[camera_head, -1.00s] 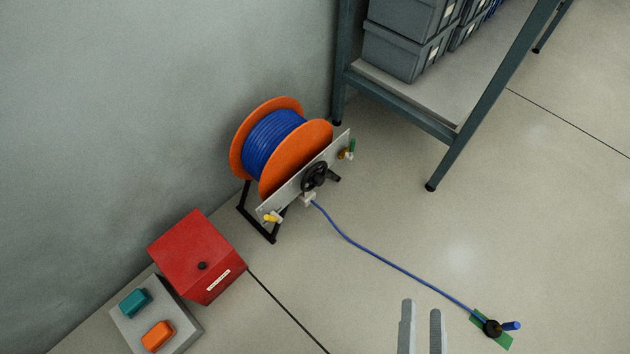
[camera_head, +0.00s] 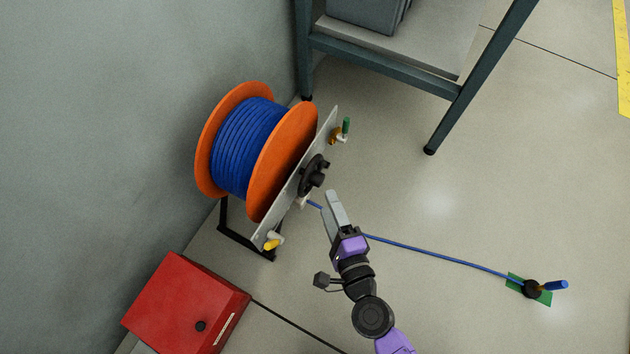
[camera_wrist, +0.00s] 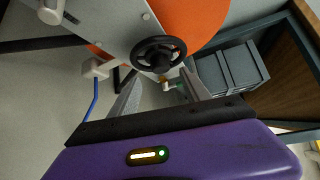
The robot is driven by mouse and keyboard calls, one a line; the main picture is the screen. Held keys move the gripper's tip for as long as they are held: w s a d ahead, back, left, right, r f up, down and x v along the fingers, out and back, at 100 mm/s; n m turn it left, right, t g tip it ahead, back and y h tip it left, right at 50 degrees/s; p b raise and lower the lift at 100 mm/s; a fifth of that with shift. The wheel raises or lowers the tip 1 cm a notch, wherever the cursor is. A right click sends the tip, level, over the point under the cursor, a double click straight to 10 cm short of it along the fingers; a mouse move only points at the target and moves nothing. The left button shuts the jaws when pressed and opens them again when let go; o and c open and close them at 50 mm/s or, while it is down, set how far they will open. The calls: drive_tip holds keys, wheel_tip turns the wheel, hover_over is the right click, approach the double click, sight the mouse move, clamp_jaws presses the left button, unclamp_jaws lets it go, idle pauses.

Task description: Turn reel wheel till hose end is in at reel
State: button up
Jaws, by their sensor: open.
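The reel (camera_head: 285,160) has orange flanges and blue hose wound on its drum. A grey plate on its near side carries the black reel wheel (camera_head: 314,175), which also shows in the wrist view (camera_wrist: 159,54). The blue hose (camera_head: 430,250) leaves the guide below the wheel and runs over the floor to the hose end (camera_head: 535,288), a black piece with a blue handle on a green patch. My gripper (camera_head: 333,203) is open and empty, just below the wheel and apart from it. In the wrist view the wheel is ahead, beyond the two fingers.
A yellow-handled valve (camera_head: 272,241) and a green-handled one (camera_head: 342,130) stick out from the plate's ends. A red box (camera_head: 187,305) sits at lower left by the wall. A shelf with steel legs (camera_head: 480,75) stands at upper right.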

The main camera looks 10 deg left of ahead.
sight(320, 184)
drive_tip(key=x, duration=0.6)
drive_tip(key=shift+w+a+b, duration=0.1)
drive_tip(key=shift+w+b, duration=0.25)
drive_tip(key=shift+c, duration=0.2)
clamp_jaws()
drive_tip(key=p, duration=0.3)
drive_tip(key=shift+r+g, duration=0.3)
